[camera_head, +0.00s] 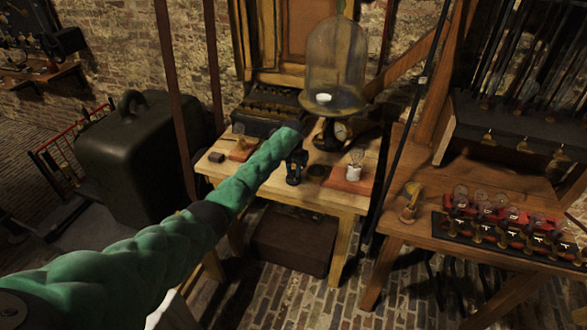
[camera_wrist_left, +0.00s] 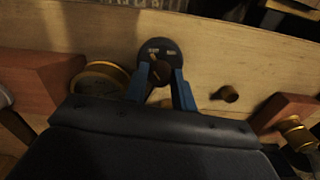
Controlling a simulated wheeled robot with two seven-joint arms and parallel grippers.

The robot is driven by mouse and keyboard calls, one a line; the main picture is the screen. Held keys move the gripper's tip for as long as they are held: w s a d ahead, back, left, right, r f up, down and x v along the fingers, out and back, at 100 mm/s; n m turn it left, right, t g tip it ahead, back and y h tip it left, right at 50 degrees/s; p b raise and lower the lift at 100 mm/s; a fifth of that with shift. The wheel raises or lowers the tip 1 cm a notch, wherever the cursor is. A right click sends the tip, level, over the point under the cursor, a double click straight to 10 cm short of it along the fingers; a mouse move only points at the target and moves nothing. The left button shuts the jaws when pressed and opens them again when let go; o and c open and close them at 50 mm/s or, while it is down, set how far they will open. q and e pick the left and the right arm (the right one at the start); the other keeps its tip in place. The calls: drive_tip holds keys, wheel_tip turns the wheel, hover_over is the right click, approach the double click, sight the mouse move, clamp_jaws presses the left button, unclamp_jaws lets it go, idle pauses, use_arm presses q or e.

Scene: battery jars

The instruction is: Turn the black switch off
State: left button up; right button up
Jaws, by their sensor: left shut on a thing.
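The black switch (camera_wrist_left: 160,46) is a round dark disc with small pale brass marks on the pale wooden table (camera_head: 322,199). In the left wrist view, the two blue fingertips of my left gripper (camera_wrist_left: 162,78) reach onto its near part. They are shut on a small brass-coloured piece of the switch, partly hidden between them. In the head view, my left gripper (camera_head: 295,168) is low over the middle of the table, at the end of the green-sleeved arm. The switch cannot be made out clearly there. My right gripper is not in view.
A lamp on a wooden base (camera_head: 350,178) stands right of the gripper, another (camera_head: 240,148) left. A glass dome (camera_head: 335,60) stands behind. A side bench (camera_head: 470,220) holds several bulbs.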

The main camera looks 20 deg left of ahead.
sight(293, 171)
use_arm(q)
drive_tip(key=shift+r+n, duration=0.1)
drive_tip(key=shift+n, duration=0.6)
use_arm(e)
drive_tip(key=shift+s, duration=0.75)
use_arm(q)
drive_tip(key=shift+w, duration=0.1)
drive_tip(key=o, duration=1)
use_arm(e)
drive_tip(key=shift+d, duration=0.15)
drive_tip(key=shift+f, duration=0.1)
use_arm(q)
drive_tip(key=shift+r, duration=0.3)
wheel_tip(293, 171, up, 6)
drive_tip(key=b, duration=0.2)
drive_tip(key=shift+f+b, duration=0.1)
drive_tip(key=shift+b, duration=0.2)
drive_tip(key=shift+r, duration=0.65)
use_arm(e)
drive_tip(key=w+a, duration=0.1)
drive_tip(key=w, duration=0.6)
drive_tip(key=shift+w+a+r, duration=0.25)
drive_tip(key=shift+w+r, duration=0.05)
